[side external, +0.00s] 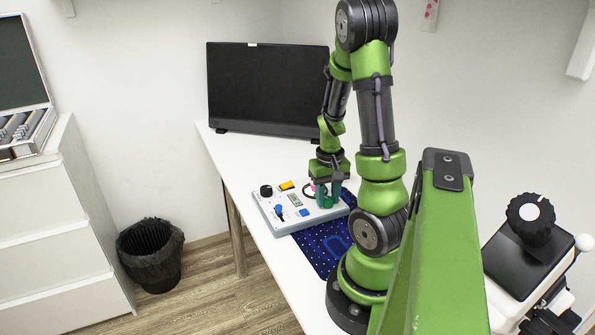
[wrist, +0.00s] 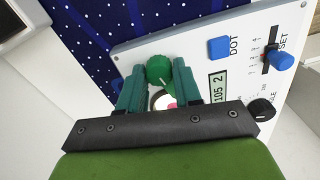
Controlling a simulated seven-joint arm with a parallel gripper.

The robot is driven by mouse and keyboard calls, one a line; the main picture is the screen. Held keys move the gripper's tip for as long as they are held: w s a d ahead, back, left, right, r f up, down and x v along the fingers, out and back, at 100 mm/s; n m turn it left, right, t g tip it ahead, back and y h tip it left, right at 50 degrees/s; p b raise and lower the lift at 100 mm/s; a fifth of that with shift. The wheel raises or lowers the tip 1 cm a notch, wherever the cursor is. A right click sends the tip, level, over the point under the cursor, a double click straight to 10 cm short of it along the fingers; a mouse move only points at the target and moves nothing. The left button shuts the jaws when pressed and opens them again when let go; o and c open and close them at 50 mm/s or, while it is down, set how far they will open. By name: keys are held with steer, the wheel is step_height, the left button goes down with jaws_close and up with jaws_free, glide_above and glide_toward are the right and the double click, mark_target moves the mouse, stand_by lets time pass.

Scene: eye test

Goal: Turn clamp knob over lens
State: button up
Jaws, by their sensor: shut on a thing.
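A green round knob (wrist: 160,70) with a light pointer mark sits near the edge of a white control panel (wrist: 190,35). In the wrist view my gripper (wrist: 158,74) has its two teal fingers on either side of the knob and is shut on it. A round white part with a pink patch (wrist: 163,100), perhaps the lens, shows between the fingers, partly hidden by my gripper. In the side external view my gripper (side external: 326,199) is down at the right end of the panel (side external: 284,228), and the knob is hard to make out there.
The panel carries a blue DOT button (wrist: 219,47), a blue SET slider (wrist: 281,60), a small display (wrist: 218,87), a black knob (wrist: 262,109) and a yellow button (side external: 287,185). A blue dotted mat (side external: 318,249) lies in front. A monitor (side external: 268,88) stands behind.

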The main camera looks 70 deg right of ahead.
mark_target(327, 198)
steer(key=shift+w+m, duration=0.1)
steer(key=shift+m, duration=1.6)
steer(key=shift+d, duration=0.15)
steer(key=o, duration=0.8)
steer(key=shift+r, duration=0.15)
step_height(327, 198, up, 17)
steer(key=shift+f, duration=0.15)
